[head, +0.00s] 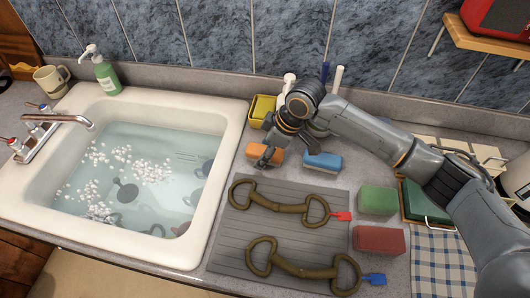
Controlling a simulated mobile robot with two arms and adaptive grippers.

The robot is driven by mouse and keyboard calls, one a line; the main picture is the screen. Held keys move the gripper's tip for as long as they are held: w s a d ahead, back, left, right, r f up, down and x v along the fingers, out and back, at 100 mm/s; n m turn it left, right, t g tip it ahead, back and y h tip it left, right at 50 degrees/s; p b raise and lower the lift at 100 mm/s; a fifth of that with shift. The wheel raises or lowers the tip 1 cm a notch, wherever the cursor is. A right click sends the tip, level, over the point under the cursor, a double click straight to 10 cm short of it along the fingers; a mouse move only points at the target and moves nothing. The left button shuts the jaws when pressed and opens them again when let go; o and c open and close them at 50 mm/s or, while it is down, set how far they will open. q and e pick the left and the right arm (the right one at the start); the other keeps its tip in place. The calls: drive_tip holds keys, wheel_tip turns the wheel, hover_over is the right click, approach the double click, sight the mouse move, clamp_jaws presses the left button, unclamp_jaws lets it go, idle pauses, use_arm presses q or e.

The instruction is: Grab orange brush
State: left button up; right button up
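The orange brush (257,152) lies on the counter, between the sink and the blue brush, just behind the grey mat. My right arm comes in from the right, and its gripper (268,158) is directly over the orange brush, with fingers pointing down at it. The fingers overlap the brush in the picture and hide part of it. I cannot tell whether they touch it or how far apart they are. My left gripper is not in view.
A blue brush (323,166), green block (378,200) and red block (379,240) lie to the right. A yellow container (259,110) stands behind. Two bits lie on the grey mat (285,233). The water-filled sink (225,150) is at left.

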drive_tip(key=shift+f, duration=0.25)
idle(0.3)
drive_tip(key=c, duration=1.3)
